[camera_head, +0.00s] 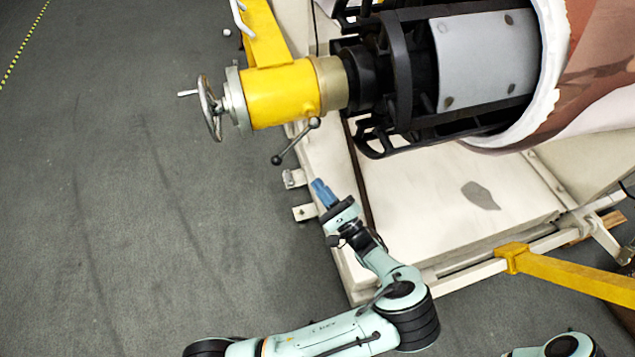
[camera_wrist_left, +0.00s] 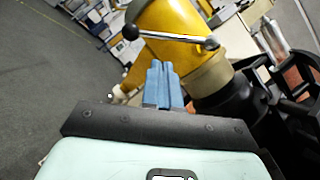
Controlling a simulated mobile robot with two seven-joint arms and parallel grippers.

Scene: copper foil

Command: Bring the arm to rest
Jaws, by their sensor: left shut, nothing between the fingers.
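My left arm comes in from the bottom left in the head view. Its gripper (camera_head: 321,188) has blue fingers that are closed together with nothing between them. It is over the edge of the cream machine base, below the lever of the yellow spindle housing. In the left wrist view the shut blue fingers (camera_wrist_left: 161,75) point toward the yellow housing and appear apart from it. Part of my right arm shows at the bottom right of the head view, but its gripper is out of the frame.
The yellow spindle housing (camera_head: 282,94) carries a handwheel (camera_head: 210,108) and a ball-ended lever (camera_head: 296,141). A black drum frame (camera_head: 400,75) and a copper foil roll (camera_head: 600,70) are at upper right. A yellow bar (camera_head: 580,277) crosses the right. The grey floor at left is clear.

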